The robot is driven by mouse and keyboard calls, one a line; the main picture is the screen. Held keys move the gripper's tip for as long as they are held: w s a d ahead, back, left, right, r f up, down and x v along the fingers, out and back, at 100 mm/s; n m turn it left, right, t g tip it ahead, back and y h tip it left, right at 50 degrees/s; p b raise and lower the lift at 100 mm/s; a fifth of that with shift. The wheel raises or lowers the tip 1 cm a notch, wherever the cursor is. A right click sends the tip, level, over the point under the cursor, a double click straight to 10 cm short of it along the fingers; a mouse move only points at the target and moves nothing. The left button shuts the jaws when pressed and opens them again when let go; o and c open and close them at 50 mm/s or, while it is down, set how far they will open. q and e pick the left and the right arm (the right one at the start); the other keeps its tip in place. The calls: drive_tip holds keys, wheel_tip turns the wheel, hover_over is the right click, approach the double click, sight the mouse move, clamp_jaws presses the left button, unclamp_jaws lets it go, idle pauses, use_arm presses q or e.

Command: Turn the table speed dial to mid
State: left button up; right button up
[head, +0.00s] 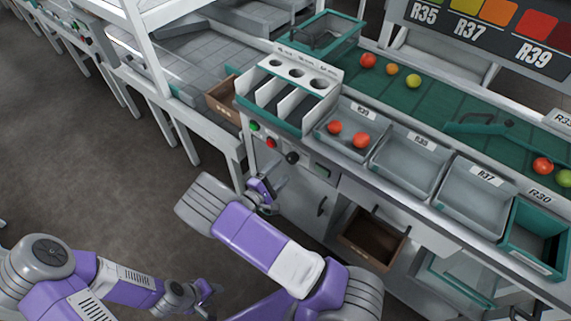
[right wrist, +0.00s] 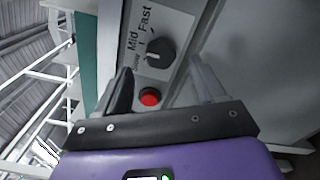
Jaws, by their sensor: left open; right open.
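The table speed dial is a black knob (right wrist: 158,54) on a pale plate marked Slow, Mid and Fast in the right wrist view. Its pale mark lies on the left side, seemingly nearer Slow than Fast. In the head view the dial (head: 292,157) sits on the front panel, right of a red button (head: 271,142). My right gripper (head: 265,190) is open and empty, below and in front of the panel. In its wrist view the fingers (right wrist: 163,85) stand apart with the dial beyond them, not touching. My left gripper (head: 198,296) is open and empty, low over the floor.
The red button (right wrist: 149,97) shows between my right fingers. A green button (head: 254,126) is further left on the panel. Grey trays, one with two tomatoes (head: 361,140), line the table edge above. A cupboard handle (head: 321,205) is below right. The floor at left is clear.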

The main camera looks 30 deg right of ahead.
drive_tip(key=v, duration=0.3)
drive_tip(key=shift+d, duration=0.1)
idle(0.3)
